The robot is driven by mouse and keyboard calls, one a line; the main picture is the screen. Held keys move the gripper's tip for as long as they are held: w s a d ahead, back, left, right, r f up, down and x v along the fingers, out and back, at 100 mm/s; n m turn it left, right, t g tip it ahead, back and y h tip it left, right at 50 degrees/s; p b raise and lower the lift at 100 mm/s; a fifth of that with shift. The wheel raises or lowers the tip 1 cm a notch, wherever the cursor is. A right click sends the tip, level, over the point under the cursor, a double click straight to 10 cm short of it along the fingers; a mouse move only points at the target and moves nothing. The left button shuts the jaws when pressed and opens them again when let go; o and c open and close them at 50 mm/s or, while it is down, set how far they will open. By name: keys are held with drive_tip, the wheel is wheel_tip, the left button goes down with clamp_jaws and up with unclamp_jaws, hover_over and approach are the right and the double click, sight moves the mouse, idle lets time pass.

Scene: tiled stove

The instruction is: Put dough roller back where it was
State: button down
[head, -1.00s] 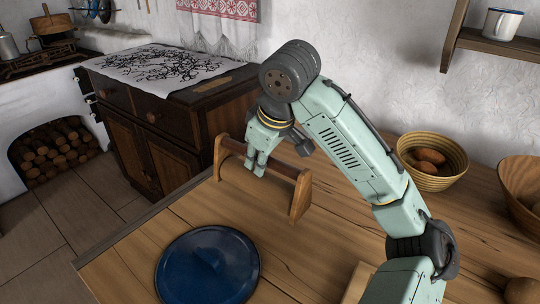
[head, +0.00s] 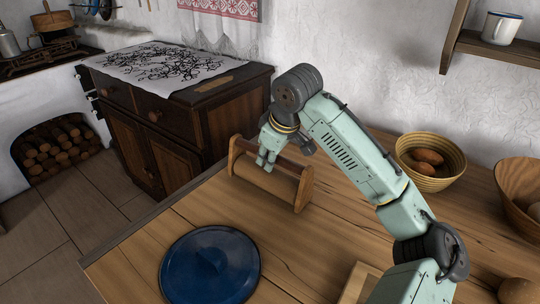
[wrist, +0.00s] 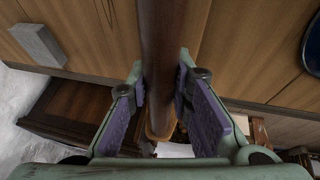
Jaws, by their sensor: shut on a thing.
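The dough roller (head: 304,190) is a wooden piece with two upright end plates and a dark bar between them. It is at the far left part of the wooden table, in the head view. My gripper (head: 266,161) is shut on the dark bar near its middle, from above. In the wrist view the bar (wrist: 160,50) runs between the purple pads of my gripper (wrist: 160,105). I cannot tell whether the end plates touch the table.
A blue lid (head: 210,268) lies on the table in front. A basket with brown loaves (head: 430,178) and a wooden bowl (head: 520,185) stand at the right. A dark cabinet (head: 180,130) stands beyond the table's left edge.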

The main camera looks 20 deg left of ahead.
drive_tip(key=shift+f, duration=0.35)
drive_tip(key=shift+s+f, duration=0.1)
drive_tip(key=shift+f, duration=0.15)
drive_tip(key=c, duration=1.4)
unclamp_jaws()
drive_tip(key=shift+f, duration=0.15)
drive_tip(key=shift+c, duration=0.2)
drive_tip(key=shift+r, duration=0.4)
drive_tip(key=b+v, duration=0.1)
drive_tip(key=v, duration=1.1)
drive_tip(key=shift+r, duration=0.4)
